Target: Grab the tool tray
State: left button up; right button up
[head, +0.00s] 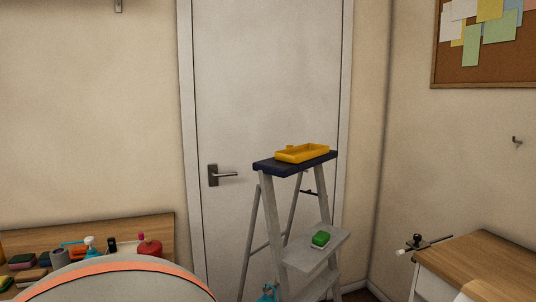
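A yellow tray (302,153), shallow with raised edges, rests on the dark top cap (268,167) of a grey stepladder (268,220). The ladder stands in front of a white door. No gripper shows in the head view, and nothing touches the tray.
At the lower left, a wooden unit (120,226) holds bottles and small items. A corkboard (490,68) hangs upper right.

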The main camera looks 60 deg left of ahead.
aim_at(300, 151)
jog(key=u, duration=1.7)
